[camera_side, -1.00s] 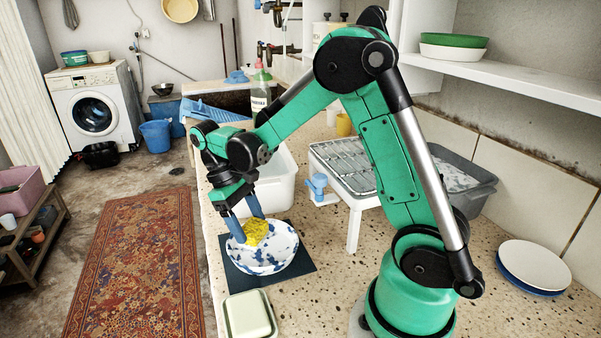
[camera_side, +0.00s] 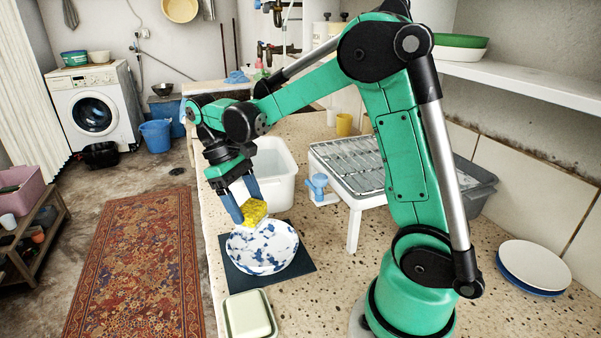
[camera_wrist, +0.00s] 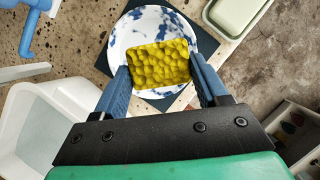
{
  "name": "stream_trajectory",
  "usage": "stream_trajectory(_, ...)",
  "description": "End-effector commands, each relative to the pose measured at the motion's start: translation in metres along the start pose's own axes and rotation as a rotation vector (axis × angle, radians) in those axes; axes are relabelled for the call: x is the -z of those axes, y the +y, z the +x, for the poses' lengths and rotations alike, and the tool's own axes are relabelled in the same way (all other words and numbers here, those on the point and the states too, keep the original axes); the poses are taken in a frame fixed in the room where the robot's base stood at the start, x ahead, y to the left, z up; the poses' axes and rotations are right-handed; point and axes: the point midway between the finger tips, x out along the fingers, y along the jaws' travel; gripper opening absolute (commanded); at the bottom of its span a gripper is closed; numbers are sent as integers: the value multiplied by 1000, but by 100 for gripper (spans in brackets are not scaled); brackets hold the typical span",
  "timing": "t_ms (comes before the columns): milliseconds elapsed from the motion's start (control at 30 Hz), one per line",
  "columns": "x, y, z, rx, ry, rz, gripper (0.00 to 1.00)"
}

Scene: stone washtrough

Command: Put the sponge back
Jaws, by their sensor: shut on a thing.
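The yellow sponge (camera_side: 254,211) is held between the two blue fingers of my gripper (camera_side: 246,203), above the far rim of the bowl. In the wrist view the sponge (camera_wrist: 161,63) fills the gap between the fingertips (camera_wrist: 160,75), and its knobbly face shows. The white bowl with blue blotches (camera_side: 262,250) stands on a dark square mat (camera_side: 297,262) and looks empty where visible. The bowl (camera_wrist: 124,37) also shows behind the sponge in the wrist view. A pale green dish (camera_side: 249,315) sits on the counter in front of the mat.
A white tub (camera_side: 277,170) stands just behind my gripper. A rack (camera_side: 350,165) with a blue-handled tap-like thing (camera_side: 319,186) is to the right. White and blue plates (camera_side: 535,265) lie at far right. Speckled counter (camera_side: 330,270) is clear right of the mat.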

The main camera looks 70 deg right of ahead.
Motion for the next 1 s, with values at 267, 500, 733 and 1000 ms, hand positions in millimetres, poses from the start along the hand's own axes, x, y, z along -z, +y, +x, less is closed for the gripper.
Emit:
stream_trajectory(267,-19,-9,-16,-1,1,-1,25)
stream_trajectory(500,-78,-32,-47,1,3,1,25)
stream_trajectory(733,-131,-48,-59,2,4,5,25)
stream_trajectory(1000,-151,-54,-54,4,5,7,25)
